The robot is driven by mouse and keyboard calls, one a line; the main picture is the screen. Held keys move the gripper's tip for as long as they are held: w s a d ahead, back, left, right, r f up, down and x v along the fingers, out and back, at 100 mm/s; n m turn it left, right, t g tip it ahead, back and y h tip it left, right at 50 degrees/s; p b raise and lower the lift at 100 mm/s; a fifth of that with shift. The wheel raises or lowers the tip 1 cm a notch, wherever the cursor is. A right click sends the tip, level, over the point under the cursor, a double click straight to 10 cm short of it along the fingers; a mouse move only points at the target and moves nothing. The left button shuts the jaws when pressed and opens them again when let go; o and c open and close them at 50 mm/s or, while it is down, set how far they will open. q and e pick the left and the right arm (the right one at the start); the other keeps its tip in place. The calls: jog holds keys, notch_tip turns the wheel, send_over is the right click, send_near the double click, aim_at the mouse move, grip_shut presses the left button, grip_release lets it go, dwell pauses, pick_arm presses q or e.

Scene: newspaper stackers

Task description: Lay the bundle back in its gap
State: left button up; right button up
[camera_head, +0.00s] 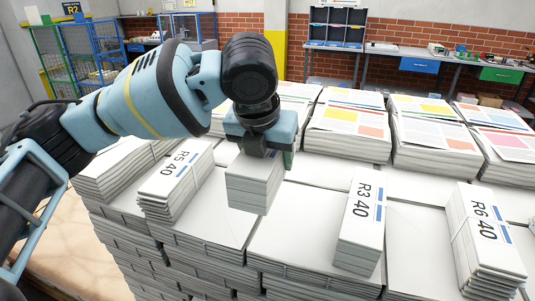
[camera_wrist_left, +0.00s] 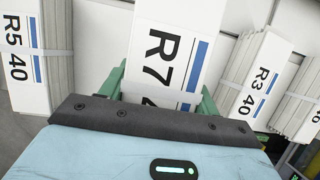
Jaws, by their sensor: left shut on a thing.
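A white paper bundle (camera_head: 252,186) is held by my left gripper (camera_head: 267,153), which is shut on it near its upper end. In the left wrist view the bundle (camera_wrist_left: 168,48) shows the label R7, a blue stripe and a strap, between the green fingers of the gripper (camera_wrist_left: 162,95). It hangs over the stack (camera_head: 205,218), between bundle R5 40 (camera_head: 176,180) and bundle R3 40 (camera_head: 361,222). Whether its underside touches the stack cannot be told. The gap below is partly hidden by the bundle. My right gripper is in neither view.
Bundle R6 40 (camera_head: 487,238) lies at the right. Behind are tall stacks of printed newspapers (camera_head: 347,128). Bare white paper surface shows between R5 40 and R3 40. A workbench (camera_head: 450,58) and a blue mesh fence (camera_head: 88,52) stand far back.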

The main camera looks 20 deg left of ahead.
pick_arm(q)
jog(key=shift+r, duration=0.15)
jog(key=shift+w+f, duration=0.1)
jog(key=shift+f, duration=3.75)
jog(key=shift+f, duration=0.65)
jog(key=o, duration=1.6)
jog(key=shift+o, duration=1.2)
jog(key=shift+f, duration=0.1)
jog(key=shift+f, duration=0.15)
jog(key=v, duration=0.8)
